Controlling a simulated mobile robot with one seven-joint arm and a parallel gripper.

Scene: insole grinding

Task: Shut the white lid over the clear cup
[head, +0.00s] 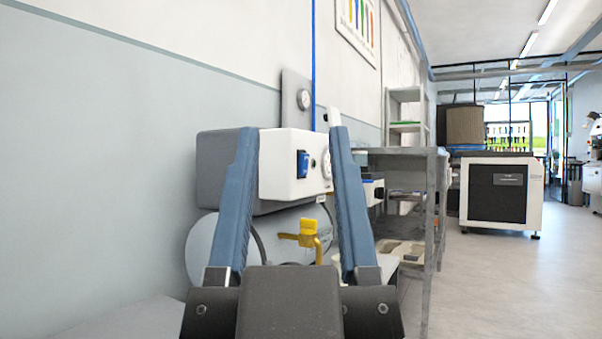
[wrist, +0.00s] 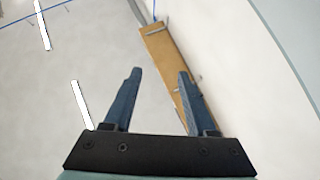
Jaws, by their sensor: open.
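My gripper (head: 292,130) is in front of the head camera, its two blue fingers pointing up and spread apart with nothing held between them. In the wrist view my gripper (wrist: 160,72) is also open and empty. I can make out neither the clear cup nor the white lid in either view.
Behind the fingers, a white and grey unit (head: 284,178) with a blue switch stands by the left wall, above a grey tank with a yellow valve (head: 308,238). A metal shelf rack (head: 432,200) is to its right. A black-fronted white cabinet (head: 500,190) stands farther back. Floor is clear at right.

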